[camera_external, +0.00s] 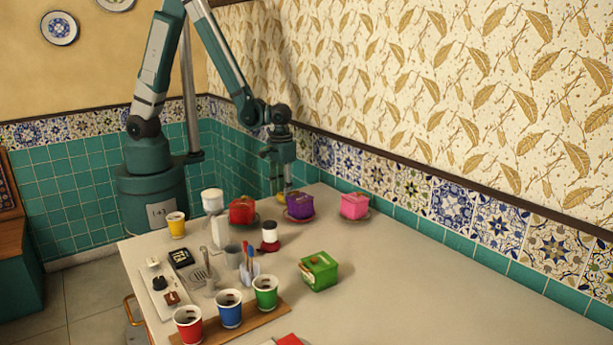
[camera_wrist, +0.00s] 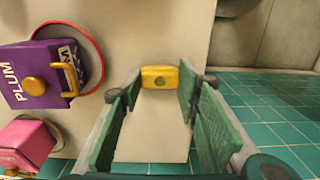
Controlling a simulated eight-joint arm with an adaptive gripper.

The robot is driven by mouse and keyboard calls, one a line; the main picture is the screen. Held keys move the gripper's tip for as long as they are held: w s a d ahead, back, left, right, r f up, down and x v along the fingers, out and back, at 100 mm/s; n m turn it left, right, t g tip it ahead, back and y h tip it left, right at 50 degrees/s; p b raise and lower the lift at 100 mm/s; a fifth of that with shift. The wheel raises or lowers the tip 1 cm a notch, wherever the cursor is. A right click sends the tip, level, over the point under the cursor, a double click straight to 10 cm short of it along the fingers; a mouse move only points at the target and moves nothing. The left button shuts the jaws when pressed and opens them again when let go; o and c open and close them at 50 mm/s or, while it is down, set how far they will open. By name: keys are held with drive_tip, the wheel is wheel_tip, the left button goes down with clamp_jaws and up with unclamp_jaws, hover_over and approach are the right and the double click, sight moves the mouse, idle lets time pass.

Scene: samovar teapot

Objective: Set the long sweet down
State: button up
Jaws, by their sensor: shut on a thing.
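My gripper (camera_external: 287,184) points down over the far end of the table, beside the wall. In the wrist view its two green fingers (camera_wrist: 160,88) are shut on a small yellow block with a dark mark, the long sweet (camera_wrist: 160,77). In the external view the long sweet (camera_external: 281,197) shows as a bit of yellow at the fingertips, partly hidden behind the purple box. It is at or close above the tabletop (camera_external: 400,270); I cannot tell whether it touches.
The purple plum box (camera_wrist: 45,75) stands on a red-rimmed plate left of my fingers in the wrist view, with a pink box (camera_wrist: 25,145) below it. A red box (camera_external: 242,211), green box (camera_external: 319,271) and several cups stand nearer. The table's right side is clear.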

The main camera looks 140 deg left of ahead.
sight(282, 194)
drive_tip(key=shift+f, duration=0.25)
drive_tip(key=o, duration=0.8)
drive_tip(key=shift+r, duration=0.3)
drive_tip(key=shift+r+p, duration=0.9)
drive_tip(key=shift+r, duration=5)
drive_tip(key=shift+d+r, duration=0.1)
